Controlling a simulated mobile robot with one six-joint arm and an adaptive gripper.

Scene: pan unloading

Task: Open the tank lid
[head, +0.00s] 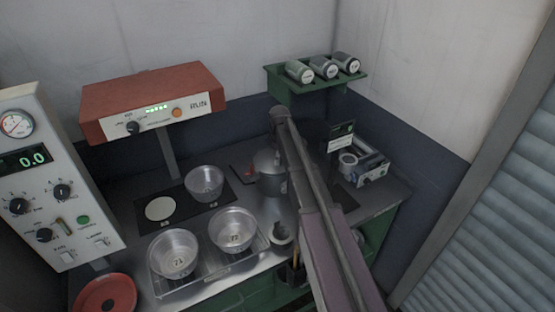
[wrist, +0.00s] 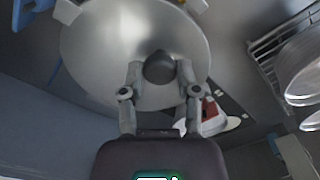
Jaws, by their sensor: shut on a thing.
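The tank (head: 268,163) is a grey metal vessel at the back of the bench, partly hidden behind my arm. Its lid (wrist: 90,45) shows in the wrist view as a wide, pale round disc with a dark round knob in its middle. My gripper (wrist: 160,71) has one finger on each side of the knob and is shut on it. In the head view my gripper is hidden behind my arm. I cannot tell whether the lid sits on the tank or is raised.
Two clear pans stand on a wire rack (head: 205,278) at the front, and another pan (head: 204,184) stands behind them. A red-topped control box (head: 150,100) is at back left. A green shelf (head: 283,88) holds several jars. A boxed device (head: 370,168) stands right of my arm.

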